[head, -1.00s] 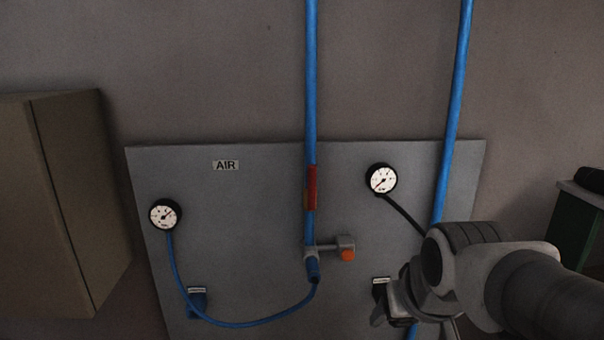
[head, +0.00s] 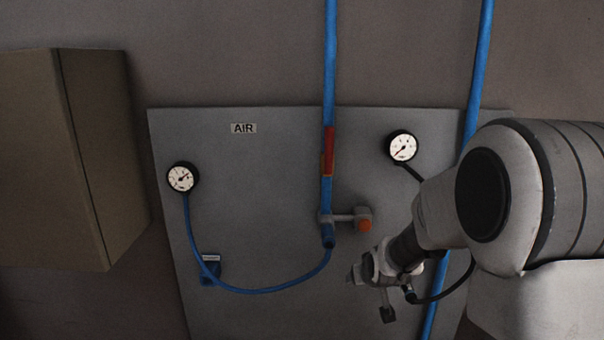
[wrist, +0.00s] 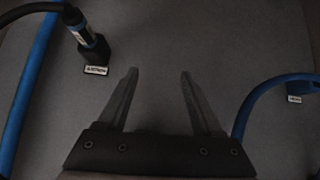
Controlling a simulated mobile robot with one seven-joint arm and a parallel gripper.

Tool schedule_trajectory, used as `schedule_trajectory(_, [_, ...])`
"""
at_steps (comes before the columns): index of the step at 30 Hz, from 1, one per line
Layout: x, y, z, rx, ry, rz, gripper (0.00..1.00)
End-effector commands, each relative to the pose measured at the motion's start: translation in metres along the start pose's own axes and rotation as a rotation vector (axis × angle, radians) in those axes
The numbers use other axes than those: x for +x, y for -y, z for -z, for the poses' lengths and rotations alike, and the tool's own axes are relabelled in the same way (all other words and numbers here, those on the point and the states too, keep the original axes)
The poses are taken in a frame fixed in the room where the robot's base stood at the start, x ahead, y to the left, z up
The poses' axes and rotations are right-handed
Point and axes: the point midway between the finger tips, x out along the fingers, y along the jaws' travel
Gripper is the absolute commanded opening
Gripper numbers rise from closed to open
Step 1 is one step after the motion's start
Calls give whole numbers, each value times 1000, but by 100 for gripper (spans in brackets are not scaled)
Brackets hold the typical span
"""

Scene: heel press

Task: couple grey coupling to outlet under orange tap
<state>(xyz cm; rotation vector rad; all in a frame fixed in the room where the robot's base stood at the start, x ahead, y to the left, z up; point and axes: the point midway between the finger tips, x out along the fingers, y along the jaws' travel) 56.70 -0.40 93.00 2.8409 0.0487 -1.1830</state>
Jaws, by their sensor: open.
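An orange knob (head: 364,225), apparently the tap, sits on a grey side fitting by the left blue pipe. Under that fitting, a blue coupling (head: 328,239) is on the pipe's lower end, with a blue hose running from it. In the wrist view, a coupling (wrist: 91,42) with a blue and white band, on a black hose, sits at a labelled dark holder; I take it for the grey coupling, though its colour is unclear. My gripper (head: 360,274) is in front of the panel, below the orange knob. In the wrist view my gripper (wrist: 159,75) is open and empty, beside that coupling.
The panel (head: 270,210) carries two gauges and an AIR label. A blue holder (head: 210,270) is at lower left. A brown box (head: 70,160) projects on the left. The right blue pipe (head: 479,62) passes behind my arm. The blue hose (wrist: 262,92) loops near my gripper's right in the wrist view.

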Motion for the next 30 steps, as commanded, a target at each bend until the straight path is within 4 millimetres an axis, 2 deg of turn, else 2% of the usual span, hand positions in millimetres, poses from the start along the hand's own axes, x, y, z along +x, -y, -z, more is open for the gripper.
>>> schedule_trajectory(1, [22, 1, -11, 0, -3, 2, 67])
schedule_trajectory(3, [46, 1, -18, -1, -19, 4, 67])
schedule_trajectory(11, [130, 3, -54, -2, -78, 11, 67])
schedule_trajectory(17, [190, 6, -91, 1, -124, 15, 67])
schedule_trajectory(26, [272, 11, -163, 12, -193, 18, 67])
schedule_trajectory(30, [305, 14, -203, 20, -224, 16, 67])
